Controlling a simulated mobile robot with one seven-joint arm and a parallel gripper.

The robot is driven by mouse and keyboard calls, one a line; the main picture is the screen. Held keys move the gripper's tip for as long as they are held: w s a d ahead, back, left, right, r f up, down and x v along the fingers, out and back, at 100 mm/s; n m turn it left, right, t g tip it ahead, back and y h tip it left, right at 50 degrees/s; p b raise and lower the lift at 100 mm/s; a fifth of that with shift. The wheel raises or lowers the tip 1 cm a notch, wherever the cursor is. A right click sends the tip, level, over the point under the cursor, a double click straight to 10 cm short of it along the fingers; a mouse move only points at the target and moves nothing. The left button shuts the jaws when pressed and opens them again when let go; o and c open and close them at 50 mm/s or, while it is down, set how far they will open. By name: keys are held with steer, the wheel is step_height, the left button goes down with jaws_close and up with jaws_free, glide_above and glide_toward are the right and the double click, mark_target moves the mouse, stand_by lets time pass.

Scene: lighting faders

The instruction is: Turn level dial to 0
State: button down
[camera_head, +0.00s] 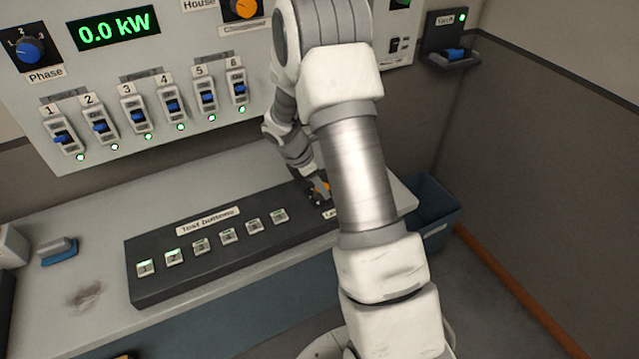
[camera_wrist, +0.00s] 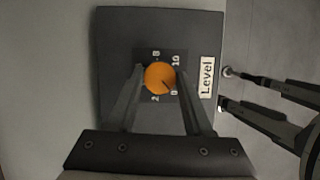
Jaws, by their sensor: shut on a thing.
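The level dial (camera_wrist: 160,77) is a round orange knob on a dark panel, beside a white "Level" label (camera_wrist: 207,77). In the wrist view its dark pointer line slants to the lower right, towards a numeral that looks like 0. The numerals 8, 10 and 2 also show around it. My gripper (camera_wrist: 161,73) has one finger on each side of the dial and is shut on it. In the head view a little of the orange dial (camera_head: 320,187) shows at my gripper; my arm hides most of that corner.
The dark button panel (camera_head: 150,292) lies on the grey desk, with a row of small test buttons left of the dial. Several blue-knobbed faders (camera_head: 133,118) stand on the wall panel, below a "0.0 kW" display (camera_head: 119,27). A blue bin (camera_head: 436,205) stands to the right.

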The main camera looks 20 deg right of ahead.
steer(key=shift+s+f+n, duration=0.1)
steer(key=shift+n, duration=0.3)
steer(key=shift+c, duration=1.5)
jaws_free()
steer(key=p+v, duration=0.1)
steer(key=v, duration=1.6)
steer(key=shift+r, duration=0.3)
steer(key=shift+s, duration=0.1)
